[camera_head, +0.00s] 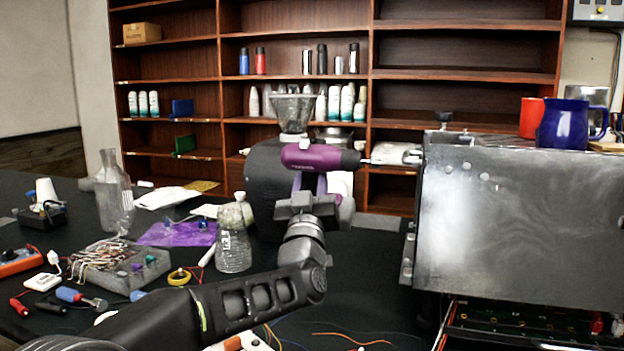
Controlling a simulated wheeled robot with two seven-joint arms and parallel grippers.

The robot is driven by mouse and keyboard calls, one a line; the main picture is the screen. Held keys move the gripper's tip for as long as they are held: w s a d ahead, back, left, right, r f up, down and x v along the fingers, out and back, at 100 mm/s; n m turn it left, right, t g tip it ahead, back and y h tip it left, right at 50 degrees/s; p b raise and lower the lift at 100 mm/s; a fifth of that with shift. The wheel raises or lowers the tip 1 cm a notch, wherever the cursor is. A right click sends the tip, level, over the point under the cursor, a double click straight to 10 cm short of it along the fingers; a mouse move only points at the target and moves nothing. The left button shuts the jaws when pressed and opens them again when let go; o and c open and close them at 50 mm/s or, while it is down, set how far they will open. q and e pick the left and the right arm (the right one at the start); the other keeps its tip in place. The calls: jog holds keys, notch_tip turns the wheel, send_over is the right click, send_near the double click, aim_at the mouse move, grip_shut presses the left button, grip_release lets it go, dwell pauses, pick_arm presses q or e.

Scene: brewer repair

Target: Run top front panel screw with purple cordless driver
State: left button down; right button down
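The purple cordless driver (318,157) is level, with its black nose and thin bit pointing right at the brewer's left edge. My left gripper (307,198) is below the driver's body, around its handle, and appears shut on it; the fingers partly hide the handle. The brewer (520,220) is a large grey metal box at the right. Several screw heads show along its left edge, the top one (412,158) at about the bit's height. The bit tip appears short of this screw; a pale object behind blurs the gap. My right gripper is not in view.
A red mug (531,117) and a blue mug (563,124) stand on the brewer. A coffee grinder (265,185) stands behind the driver. Glass bottles (233,240), a grey tray of wires (118,268) and loose tools crowd the black table's left side. Loose wires lie below the brewer.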

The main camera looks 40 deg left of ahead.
pick_arm(q)
jog(key=shift+d+r, duration=0.2)
jog(key=shift+r, duration=0.15)
jog(key=shift+w+d+p, duration=0.25)
jog(key=shift+w+d, duration=0.05)
jog(key=shift+d, duration=0.6)
jog(key=shift+w+d+p, duration=0.2)
jog(key=shift+w+d, duration=0.05)
jog(key=shift+d, duration=0.6)
jog(key=shift+b, duration=0.3)
jog(key=shift+w+d+b, duration=0.2)
jog(key=shift+d+b, duration=0.2)
jog(key=shift+d, duration=0.35)
dwell(0.3)
jog(key=shift+w+d+b, duration=0.1)
jog(key=shift+d+b, duration=0.3)
jog(key=shift+b, duration=0.7)
dwell(3.5)
